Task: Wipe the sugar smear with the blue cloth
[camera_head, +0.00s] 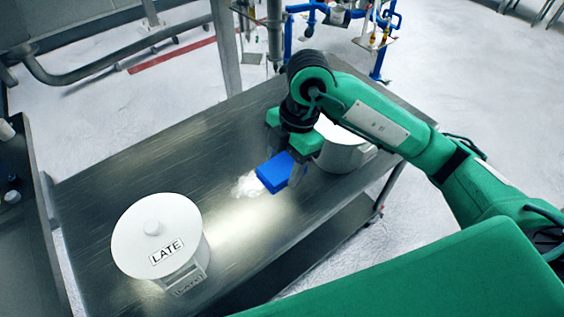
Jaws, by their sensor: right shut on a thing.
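The blue cloth (274,173) shows as a folded block just over the metal table. My right gripper (287,160) is shut on it, with the arm coming in from the right. The white sugar smear (248,186) lies on the table at the cloth's left edge, and the cloth may cover part of it. I cannot tell whether the cloth touches the table. My left gripper is not in view.
A white lidded canister (157,238) labelled "LATE" stands at the table's front left. Another white canister (343,152) stands right of the cloth, partly behind my right arm. The steel table (120,165) is clear at its back left. Blue pipes (379,60) stand beyond it.

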